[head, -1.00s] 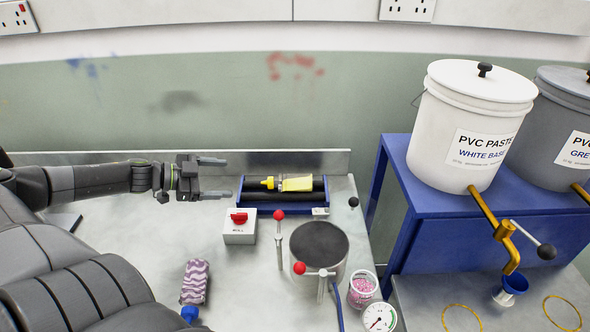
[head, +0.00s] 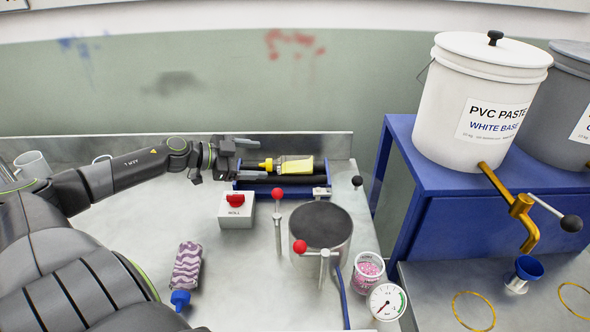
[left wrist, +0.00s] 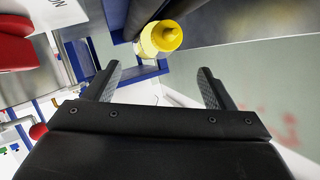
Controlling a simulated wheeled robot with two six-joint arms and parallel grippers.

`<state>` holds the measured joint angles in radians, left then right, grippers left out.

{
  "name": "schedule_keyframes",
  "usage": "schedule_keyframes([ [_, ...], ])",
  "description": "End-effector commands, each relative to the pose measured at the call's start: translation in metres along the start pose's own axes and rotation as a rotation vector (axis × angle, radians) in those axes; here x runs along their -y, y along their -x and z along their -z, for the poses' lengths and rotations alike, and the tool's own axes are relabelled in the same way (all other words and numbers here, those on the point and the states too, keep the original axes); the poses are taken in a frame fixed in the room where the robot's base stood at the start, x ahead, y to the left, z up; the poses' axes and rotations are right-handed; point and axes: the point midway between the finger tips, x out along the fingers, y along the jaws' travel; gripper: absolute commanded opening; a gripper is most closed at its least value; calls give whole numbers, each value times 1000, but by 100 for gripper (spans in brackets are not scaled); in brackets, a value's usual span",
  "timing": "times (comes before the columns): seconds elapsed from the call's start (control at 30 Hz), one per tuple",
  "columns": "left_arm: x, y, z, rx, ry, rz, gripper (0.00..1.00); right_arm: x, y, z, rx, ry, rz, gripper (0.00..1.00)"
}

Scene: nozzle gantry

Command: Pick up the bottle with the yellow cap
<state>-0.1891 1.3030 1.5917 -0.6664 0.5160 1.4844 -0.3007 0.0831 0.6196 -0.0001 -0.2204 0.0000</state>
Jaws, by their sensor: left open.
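The bottle with the yellow cap (head: 292,165) lies on its side on the dark rollers of a blue-framed roller unit (head: 240,186), its cap pointing left. Its yellow cap and collar show end-on in the left wrist view (left wrist: 163,38), beyond the fingertips and between their lines; most of its body is hidden there. My left gripper (head: 243,160) is open and empty, just left of the cap, with its fingers pointing right toward the bottle. Its two fingers also show in the left wrist view (left wrist: 160,82). My right gripper is not in view.
A white box with a red switch (head: 236,211) stands in front of the rollers. Red-knobbed levers (head: 278,215), a dark-topped metal pot (head: 320,228) and a gauge (head: 386,302) stand to the right. A wavy-patterned bottle with a blue cap (head: 187,267) lies in front.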

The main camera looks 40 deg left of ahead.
Motion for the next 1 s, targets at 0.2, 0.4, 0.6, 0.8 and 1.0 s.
schedule_keyframes([
  [0.2,0,-17,0,-3,1,1,77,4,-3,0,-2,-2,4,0],
  [0.4,0,-22,0,0,1,0,77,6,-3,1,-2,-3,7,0],
  [0.6,-3,-34,-1,-4,3,1,77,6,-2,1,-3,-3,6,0],
  [0.8,-6,-57,-3,-5,3,2,77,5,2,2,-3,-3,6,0],
  [1.0,-7,-72,-4,-1,1,0,77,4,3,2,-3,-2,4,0],
])
